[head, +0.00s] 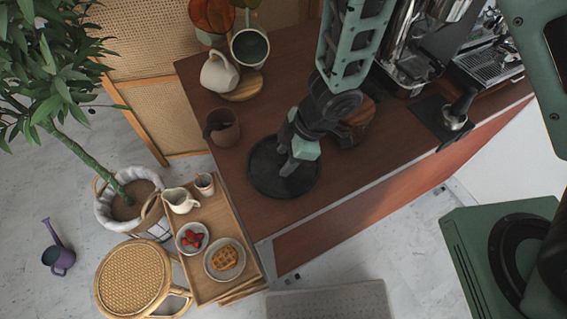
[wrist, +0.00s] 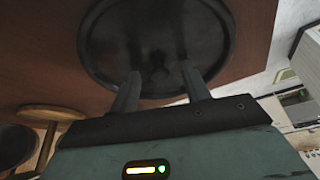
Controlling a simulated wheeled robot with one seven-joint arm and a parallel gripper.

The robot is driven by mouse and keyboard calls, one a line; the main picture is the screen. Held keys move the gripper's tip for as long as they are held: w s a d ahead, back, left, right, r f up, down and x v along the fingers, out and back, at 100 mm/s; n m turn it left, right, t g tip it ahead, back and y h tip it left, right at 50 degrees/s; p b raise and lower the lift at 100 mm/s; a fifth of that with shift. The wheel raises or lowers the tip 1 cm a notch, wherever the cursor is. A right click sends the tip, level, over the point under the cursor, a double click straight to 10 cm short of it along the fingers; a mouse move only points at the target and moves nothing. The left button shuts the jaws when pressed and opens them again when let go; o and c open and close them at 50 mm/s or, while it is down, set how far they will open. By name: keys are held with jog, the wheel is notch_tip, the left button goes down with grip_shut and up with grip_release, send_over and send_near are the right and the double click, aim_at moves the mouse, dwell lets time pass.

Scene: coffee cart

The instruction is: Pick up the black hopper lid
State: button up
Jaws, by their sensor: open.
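A round black disc with a raised rim, which looks like the black hopper lid (head: 264,180), lies flat on the brown counter near its front left corner. In the wrist view the disc (wrist: 112,42) fills the upper middle, with a dark shape near its centre that I cannot make out clearly. My gripper (head: 291,166) points down over the disc. In the wrist view my gripper (wrist: 157,76) has its two fingers apart, with nothing seen held between them. The fingertips overlap the disc; I cannot tell whether they touch it.
A brown cup (head: 222,128) stands left of the disc. A white pitcher (head: 218,72) is on a round wooden board farther back. A coffee machine (head: 418,45) stands at the back right. A wooden tray (head: 213,290) with food sits beyond the counter's left edge.

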jog(key=shift+c, duration=0.4)
grip_shut()
